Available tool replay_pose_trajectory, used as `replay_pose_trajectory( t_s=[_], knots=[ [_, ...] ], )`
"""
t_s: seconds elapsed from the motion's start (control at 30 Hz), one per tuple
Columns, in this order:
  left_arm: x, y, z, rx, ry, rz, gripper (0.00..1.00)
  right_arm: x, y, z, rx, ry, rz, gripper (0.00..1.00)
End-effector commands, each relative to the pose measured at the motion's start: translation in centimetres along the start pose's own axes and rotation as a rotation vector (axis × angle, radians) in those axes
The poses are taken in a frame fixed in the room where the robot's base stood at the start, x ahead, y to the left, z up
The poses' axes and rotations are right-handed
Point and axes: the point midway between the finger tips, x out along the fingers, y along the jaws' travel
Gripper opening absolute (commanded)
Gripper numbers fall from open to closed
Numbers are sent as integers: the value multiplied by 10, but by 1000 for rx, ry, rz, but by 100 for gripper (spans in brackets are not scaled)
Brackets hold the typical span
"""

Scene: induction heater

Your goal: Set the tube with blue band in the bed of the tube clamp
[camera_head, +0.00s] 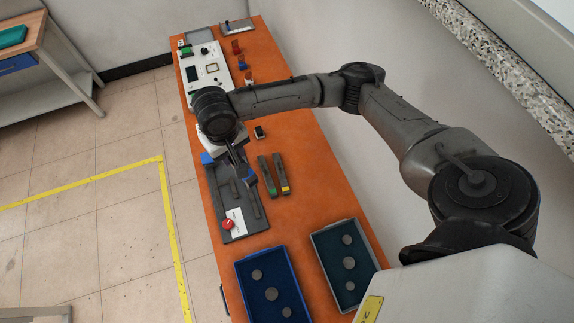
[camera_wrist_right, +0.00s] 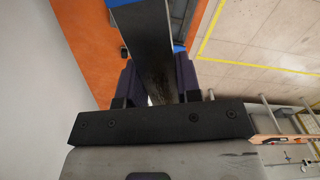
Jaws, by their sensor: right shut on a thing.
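My right gripper (camera_wrist_right: 158,82) is shut on a dark grey tube (camera_wrist_right: 145,40) in the right wrist view. The tube runs away from the fingers and shows a blue band (camera_wrist_right: 125,3) at the top edge of that view. In the head view my right gripper (camera_head: 238,158) hangs over a long dark grey fixture (camera_head: 215,205), which I take for the tube clamp. The arm hides part of its far end, and I cannot tell whether the held tube touches it. My left gripper is not in view.
A green-banded tube (camera_head: 266,175) and a yellow-banded tube (camera_head: 281,173) lie right of the fixture. A red knob (camera_head: 228,224) sits at its near end. Blue trays (camera_head: 240,275) (camera_head: 318,242) with round discs stand in front. A white control unit (camera_head: 192,73) stands at the back.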

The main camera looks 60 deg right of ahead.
Motion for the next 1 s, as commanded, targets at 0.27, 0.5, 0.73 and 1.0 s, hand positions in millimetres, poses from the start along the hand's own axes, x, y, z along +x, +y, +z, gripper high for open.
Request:
replay_pose_trajectory(
  t_s=[0.27,0.5,0.73,1.0],
  knots=[
    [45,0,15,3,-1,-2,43,135,57,-48,281,-4,6,0],
    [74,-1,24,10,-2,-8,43,236,124,-67,478,-3,7,0],
    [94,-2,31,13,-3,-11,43,310,188,-69,612,-1,6,0],
    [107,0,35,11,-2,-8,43,356,238,-64,694,2,3,0]
  ],
)
